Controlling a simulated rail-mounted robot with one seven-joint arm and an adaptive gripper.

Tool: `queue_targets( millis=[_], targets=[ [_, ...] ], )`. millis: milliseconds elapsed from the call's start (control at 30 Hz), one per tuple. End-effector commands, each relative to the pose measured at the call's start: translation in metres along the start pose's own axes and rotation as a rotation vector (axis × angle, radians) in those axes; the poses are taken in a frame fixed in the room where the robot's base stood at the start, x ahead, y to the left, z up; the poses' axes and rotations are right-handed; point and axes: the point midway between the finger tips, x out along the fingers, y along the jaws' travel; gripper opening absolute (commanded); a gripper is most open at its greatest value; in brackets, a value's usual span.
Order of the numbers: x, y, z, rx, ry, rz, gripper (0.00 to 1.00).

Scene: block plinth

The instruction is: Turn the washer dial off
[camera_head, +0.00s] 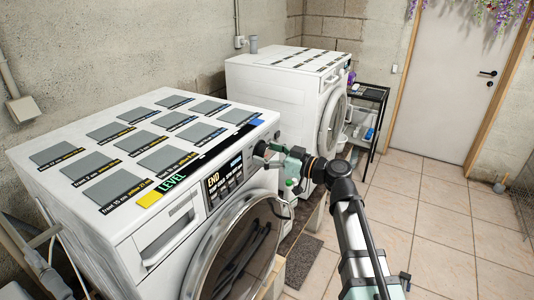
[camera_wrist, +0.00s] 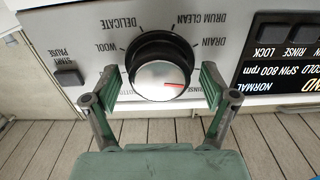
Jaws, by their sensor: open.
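The washer dial (camera_wrist: 161,75) is a round knob with a silver face, a black rim and a red pointer mark, on the front panel of the near washer (camera_head: 150,215). In the wrist view the red mark points to the right side of the picture. My gripper (camera_wrist: 158,84) is open, with one finger on each side of the dial. I cannot tell whether the fingers touch it. In the head view my gripper (camera_head: 272,155) is at the panel's right end, and the dial (camera_head: 260,148) is partly hidden there.
A start/pause button (camera_wrist: 69,77) lies left of the dial, and option buttons with a display (camera_wrist: 285,75) lie right. The washer's round door (camera_head: 235,250) is below the panel. A second washer (camera_head: 290,80) and a black shelf (camera_head: 370,110) stand behind.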

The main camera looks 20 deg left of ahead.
Motion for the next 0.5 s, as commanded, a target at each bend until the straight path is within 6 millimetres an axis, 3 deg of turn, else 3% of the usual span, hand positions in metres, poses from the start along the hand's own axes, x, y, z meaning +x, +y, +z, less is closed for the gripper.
queue_targets(
  millis=[67, 200, 233, 500],
  targets=[
    [-0.0002, 0.0, 0.0001, 0.0, 0.0, 0.0, 0.81],
    [-0.0003, 0.0, 0.0, 0.0, 0.0, 0.0, 0.31],
    [-0.0003, 0.0, -0.0001, 0.0, 0.0, 0.0, 0.25],
    [-0.0003, 0.0001, 0.0003, 0.009, 0.0, 0.0, 0.25]
  ],
)
